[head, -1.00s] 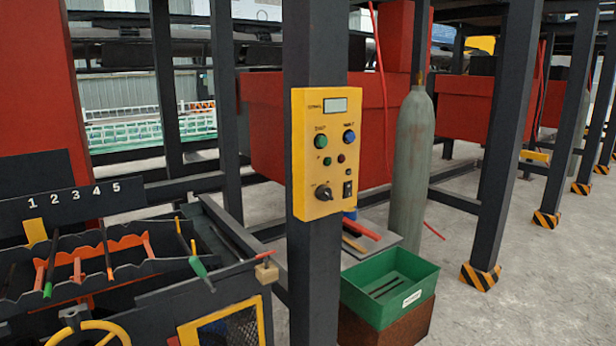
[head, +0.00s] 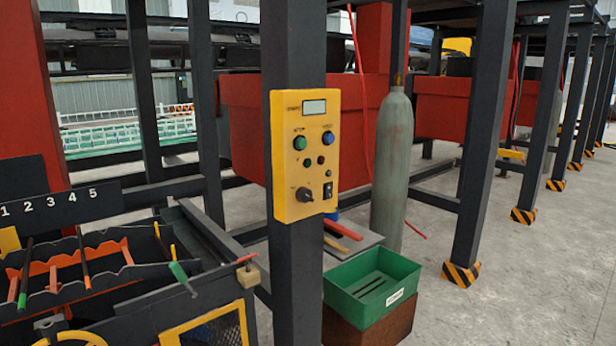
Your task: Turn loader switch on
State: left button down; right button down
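A yellow control box (head: 285,165) is fixed to a dark upright post in the head view. It has a small display, a green button (head: 300,143), a blue button (head: 327,138), small dark buttons, a black rotary knob (head: 305,195) at the lower left and a black rocker switch (head: 327,191) at the lower right. The lettering is too small to read, so I cannot tell which control is the loader switch or how it is set. Neither of my grippers shows in the head view.
A rack numbered 1 to 5 (head: 60,207) with rods stands at the left. A green bin (head: 372,285) sits on a brown block below the box. A grey gas cylinder (head: 391,165) stands behind. Striped post feet (head: 461,276) line the right, with open floor beside them.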

aim_at(304, 195)
jog(key=i+l, duration=0.1)
jog(key=l, duration=0.5)
jog(key=i+l, duration=0.1)
jog(key=l, duration=0.5)
jog(key=i+l, duration=0.1)
jog(key=l, duration=0.5)
jog(key=i+l, duration=0.1)
jog(key=l, duration=0.5)
jog(key=i+l+u, duration=0.1)
jog(key=l, duration=0.55)
